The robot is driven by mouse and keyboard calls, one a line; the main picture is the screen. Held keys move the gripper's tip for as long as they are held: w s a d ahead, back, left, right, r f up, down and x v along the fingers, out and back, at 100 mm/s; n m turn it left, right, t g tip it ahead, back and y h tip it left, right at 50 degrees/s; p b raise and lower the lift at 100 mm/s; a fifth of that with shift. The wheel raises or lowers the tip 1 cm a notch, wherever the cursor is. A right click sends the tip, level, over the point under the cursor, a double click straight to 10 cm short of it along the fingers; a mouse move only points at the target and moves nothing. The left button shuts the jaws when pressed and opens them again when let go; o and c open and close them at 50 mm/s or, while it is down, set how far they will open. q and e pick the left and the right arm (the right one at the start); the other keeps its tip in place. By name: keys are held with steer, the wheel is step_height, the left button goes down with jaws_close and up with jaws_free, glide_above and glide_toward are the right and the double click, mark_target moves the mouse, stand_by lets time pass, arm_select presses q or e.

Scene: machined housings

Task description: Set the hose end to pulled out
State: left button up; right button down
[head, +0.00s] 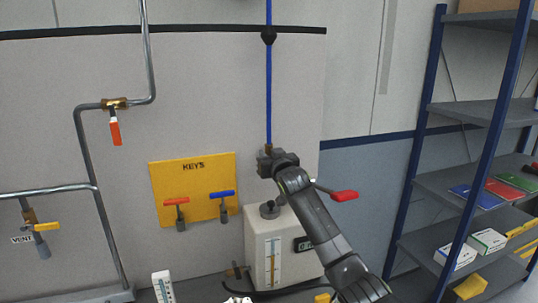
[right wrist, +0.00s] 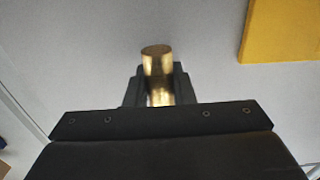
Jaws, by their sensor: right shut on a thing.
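The blue hose (head: 268,95) hangs straight down the wall panel from above. Its brass hose end (head: 268,148) is at my right gripper (head: 265,163), which is shut on it. In the right wrist view the brass cylinder (right wrist: 158,66) sits between the two dark fingers of my right gripper (right wrist: 158,88). The white tank (head: 256,246) stands below, with a dark round neck (head: 269,209) on top. The gripper is above this neck, with a visible gap between them. The lower tip of the hose end is hidden by the gripper. My left gripper is not in view.
My right forearm crosses in front of the tank. A red-handled lever (head: 344,196) sticks out beside it. A yellow key board (head: 194,200) with red and blue keys hangs left. Pipes with valves run further left. A blue-framed shelf (head: 470,190) stands right.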

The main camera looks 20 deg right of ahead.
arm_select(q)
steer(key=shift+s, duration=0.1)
arm_select(e)
steer(key=shift+f, duration=0.4)
steer(key=c, duration=1.6)
jaws_free()
steer(key=shift+c, duration=0.2)
steer(key=o, duration=0.4)
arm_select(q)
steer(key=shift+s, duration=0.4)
arm_select(e)
steer(key=shift+r, duration=0.15)
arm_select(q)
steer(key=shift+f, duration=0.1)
arm_select(e)
steer(key=shift+s, duration=0.1)
arm_select(q)
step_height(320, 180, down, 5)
steer(key=b, duration=0.5)
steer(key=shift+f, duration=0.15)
arm_select(e)
steer(key=s, duration=0.5)
steer(key=s+a, duration=0.1)
steer(key=s, duration=1.1)
steer(key=shift+s+a, duration=0.1)
steer(key=shift+a, duration=0.25)
